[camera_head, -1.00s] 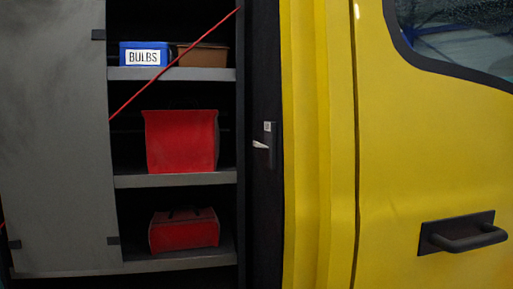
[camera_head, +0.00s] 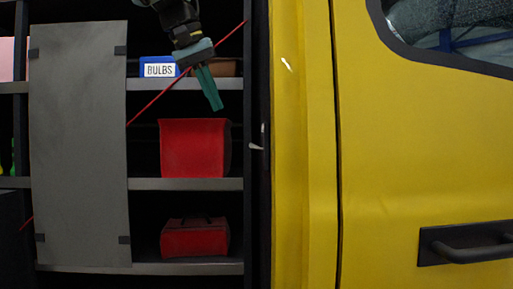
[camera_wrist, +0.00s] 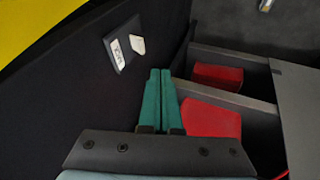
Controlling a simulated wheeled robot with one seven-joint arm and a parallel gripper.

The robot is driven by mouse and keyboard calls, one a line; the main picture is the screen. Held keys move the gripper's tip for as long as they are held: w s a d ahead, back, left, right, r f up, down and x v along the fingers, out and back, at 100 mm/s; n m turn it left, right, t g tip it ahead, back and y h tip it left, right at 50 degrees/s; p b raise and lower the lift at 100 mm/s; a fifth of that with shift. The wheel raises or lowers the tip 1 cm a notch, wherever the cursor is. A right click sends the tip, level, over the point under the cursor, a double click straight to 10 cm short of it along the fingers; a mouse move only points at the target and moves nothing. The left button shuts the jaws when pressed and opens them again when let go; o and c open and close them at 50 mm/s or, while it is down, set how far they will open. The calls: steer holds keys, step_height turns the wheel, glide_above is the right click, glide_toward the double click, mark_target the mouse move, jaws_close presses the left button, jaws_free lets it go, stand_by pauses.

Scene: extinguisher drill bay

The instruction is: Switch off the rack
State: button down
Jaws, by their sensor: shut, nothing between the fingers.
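A switch plate (camera_wrist: 120,50) is fixed to the dark side wall of the shelf bay, at the upper middle of the wrist view. It carries a pale label (camera_wrist: 116,52) that I cannot read clearly and a white lever (camera_wrist: 138,45). In the head view the white lever (camera_head: 256,147) shows nearly edge-on, sticking out to the left. My gripper (camera_head: 215,106) has green fingers and is shut and empty, in front of the upper shelf. In the wrist view the gripper (camera_wrist: 161,72) points into the bay, below and right of the plate, apart from it.
A red bin (camera_head: 192,148) and a red case (camera_head: 194,238) sit on shelves. A blue BULBS box (camera_head: 157,67) and a brown box (camera_head: 229,68) stand above. A red cord (camera_head: 155,101) crosses the bay diagonally. A grey panel (camera_head: 79,145) is left, a yellow van body (camera_head: 400,160) right.

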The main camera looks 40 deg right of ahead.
steer(key=shift+s+d+r, duration=0.1)
steer(key=shift+s+r, duration=0.15)
steer(key=shift+s, duration=0.05)
steer(key=s+d+p+x, duration=0.1)
steer(key=s+p+x, duration=0.1)
steer(key=x, duration=1)
steer(key=shift+s+d, duration=0.2)
steer(key=shift+d, duration=0.25)
